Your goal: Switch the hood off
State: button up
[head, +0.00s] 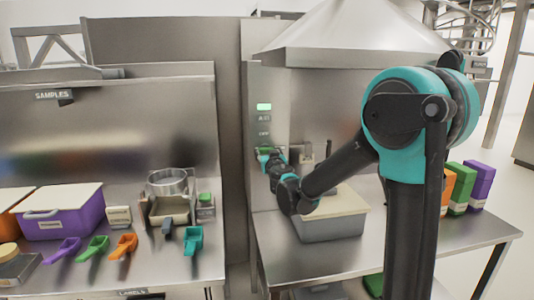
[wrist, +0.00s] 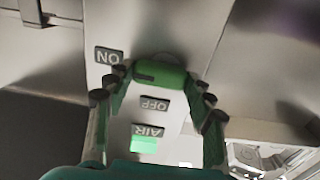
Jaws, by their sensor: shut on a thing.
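The hood (head: 350,38) hangs over the right bench. Its switch panel (head: 266,122) is on the steel wall below it, with a lit green light (head: 264,106) at the top and AIR and OFF labels under it. My gripper (head: 267,154) is at the panel's lower part. In the wrist view, which is upside down, a green switch handle (wrist: 162,75) lies between the ON label (wrist: 108,57) and the OFF label (wrist: 155,104). My gripper's fingers (wrist: 160,82) are shut on the handle from both sides. The green light also shows there (wrist: 144,145).
A grey bin with a pale lid (head: 332,226) stands on the right bench below my arm. Green and purple boxes (head: 470,186) stand at its right. The left bench holds a purple bin (head: 68,220), several coloured scoops and a metal pot (head: 168,182). A gap separates the benches.

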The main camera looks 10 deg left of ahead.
jog(key=shift+n, duration=0.3)
jog(key=shift+c, duration=0.2)
jog(key=n, duration=0.4)
jog(key=shift+r, duration=0.1)
jog(key=n, duration=0.4)
jog(key=shift+a+n, duration=0.15)
jog(key=shift+n, duration=0.25)
jog(key=n, duration=0.4)
jog(key=shift+s, duration=0.1)
jog(key=shift+a+n, duration=0.15)
jog(key=shift+n, duration=2.05)
jog(key=o, duration=1.2)
jog(key=shift+c, duration=0.2)
